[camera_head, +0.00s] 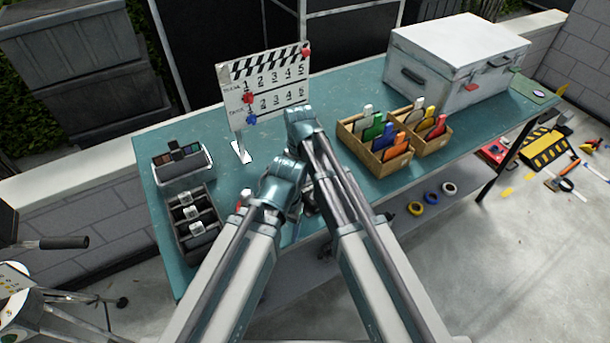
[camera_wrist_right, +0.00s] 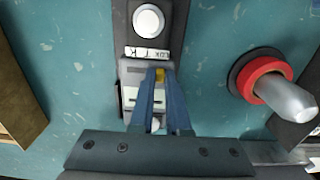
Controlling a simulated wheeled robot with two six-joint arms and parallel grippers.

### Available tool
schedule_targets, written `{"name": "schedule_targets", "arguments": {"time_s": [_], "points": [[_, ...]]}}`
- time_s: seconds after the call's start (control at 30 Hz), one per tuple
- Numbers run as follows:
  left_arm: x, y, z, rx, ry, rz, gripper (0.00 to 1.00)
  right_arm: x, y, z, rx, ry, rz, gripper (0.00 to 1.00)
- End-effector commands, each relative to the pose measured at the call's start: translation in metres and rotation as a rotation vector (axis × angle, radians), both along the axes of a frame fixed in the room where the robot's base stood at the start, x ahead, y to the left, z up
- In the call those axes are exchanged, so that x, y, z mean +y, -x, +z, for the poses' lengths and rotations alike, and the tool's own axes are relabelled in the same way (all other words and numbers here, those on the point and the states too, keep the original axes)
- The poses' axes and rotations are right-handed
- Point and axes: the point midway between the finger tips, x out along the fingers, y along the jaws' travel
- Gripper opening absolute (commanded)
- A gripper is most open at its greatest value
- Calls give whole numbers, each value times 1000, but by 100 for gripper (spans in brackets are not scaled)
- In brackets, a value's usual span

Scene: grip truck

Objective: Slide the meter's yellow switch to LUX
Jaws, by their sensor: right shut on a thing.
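The meter (camera_wrist_right: 130,68) lies on the teal table in the right wrist view, dark with a white dome (camera_wrist_right: 148,20). Below the dome is a white label strip (camera_wrist_right: 147,53) reading LUX at left and K at right, with a mark between. The yellow switch (camera_wrist_right: 160,76) sits below the strip, right of its middle, away from LUX. My right gripper (camera_wrist_right: 159,80) is shut on the switch, its blue fingers over the lower meter face. In the head view my arms hide the meter. My left wrist shows there, but its fingers are hidden.
A red-collared metal cylinder (camera_wrist_right: 265,80) stands beside the meter. A dark tray (camera_head: 190,212) is at the table's left. A clapperboard (camera_head: 265,88) stands behind my arms. Wooden boxes (camera_head: 374,158) with coloured items and a white case (camera_head: 455,50) are at right.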

Motion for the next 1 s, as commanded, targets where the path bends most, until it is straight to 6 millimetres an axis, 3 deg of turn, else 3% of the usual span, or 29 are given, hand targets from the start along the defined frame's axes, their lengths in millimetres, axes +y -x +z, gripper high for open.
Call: {"name": "schedule_targets", "arguments": {"time_s": [0.27,0.3,0.43,0.77,1.0], "points": [[0,0,0,0,0,0,75,2,1,0,1,-2,2,0],[0,0,0,0,0,0,75,2,1,0,1,-2,2,22],[0,0,0,0,0,0,75,2,1,0,1,-2,1,45],[0,0,1,0,0,0,75,2,1,1,1,-1,1,45],[0,0,13,0,0,0,75,2,1,13,0,-1,0,45]]}}
